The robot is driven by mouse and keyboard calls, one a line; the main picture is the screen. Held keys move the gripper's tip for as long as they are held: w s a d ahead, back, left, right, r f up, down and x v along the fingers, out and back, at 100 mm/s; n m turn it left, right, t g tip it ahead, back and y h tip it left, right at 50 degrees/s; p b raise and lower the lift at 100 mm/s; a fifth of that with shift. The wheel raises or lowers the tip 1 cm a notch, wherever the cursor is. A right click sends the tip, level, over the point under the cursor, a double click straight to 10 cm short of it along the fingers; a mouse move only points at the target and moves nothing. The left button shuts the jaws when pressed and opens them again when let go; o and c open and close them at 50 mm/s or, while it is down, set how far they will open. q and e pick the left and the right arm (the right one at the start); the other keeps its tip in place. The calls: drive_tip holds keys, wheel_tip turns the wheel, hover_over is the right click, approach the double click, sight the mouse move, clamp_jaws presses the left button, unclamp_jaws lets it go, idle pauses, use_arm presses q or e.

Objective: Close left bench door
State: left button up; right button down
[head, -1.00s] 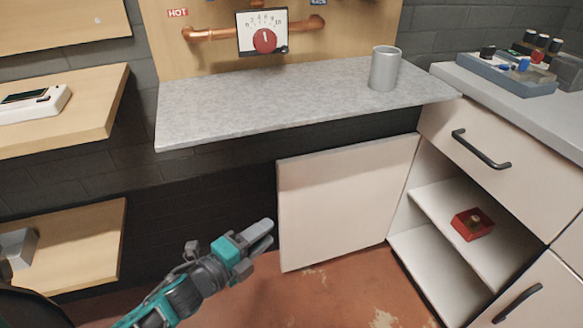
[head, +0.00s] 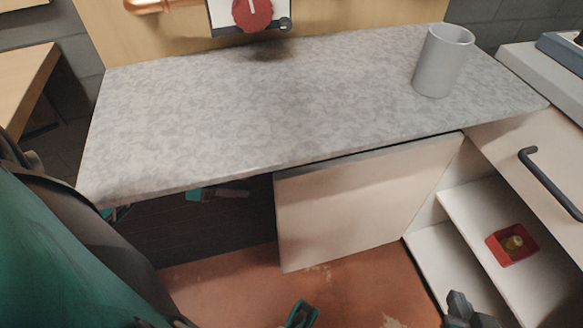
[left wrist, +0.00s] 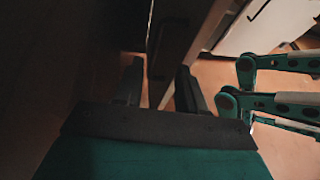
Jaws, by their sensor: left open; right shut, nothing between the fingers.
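The left bench door (head: 350,205) is a pale panel under the grey speckled benchtop (head: 270,110), beside an open compartment with white shelves (head: 480,220). Its top is partly under the benchtop. My left gripper (head: 243,193) is under the benchtop, left of the door's near edge and mostly hidden. In the left wrist view its dark fingers (left wrist: 160,85) are spread, with a dark upright panel edge between or beyond them; I cannot tell whether they touch it. My right gripper (head: 462,308) seems to show at the bottom edge, shut, mostly cut off.
A grey cup (head: 443,62) stands on the benchtop's right side. A red box (head: 511,244) lies on a shelf. A dark drawer handle (head: 550,183) juts out at right. Reddish floor (head: 350,295) is open below.

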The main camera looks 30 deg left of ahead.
use_arm(q)
drive_tip(key=b+x, duration=0.1)
drive_tip(key=x, duration=1.1)
drive_tip(key=shift+w+f+m, duration=0.3)
drive_tip(key=shift+f, duration=0.15)
drive_tip(key=shift+a, duration=0.1)
clamp_jaws()
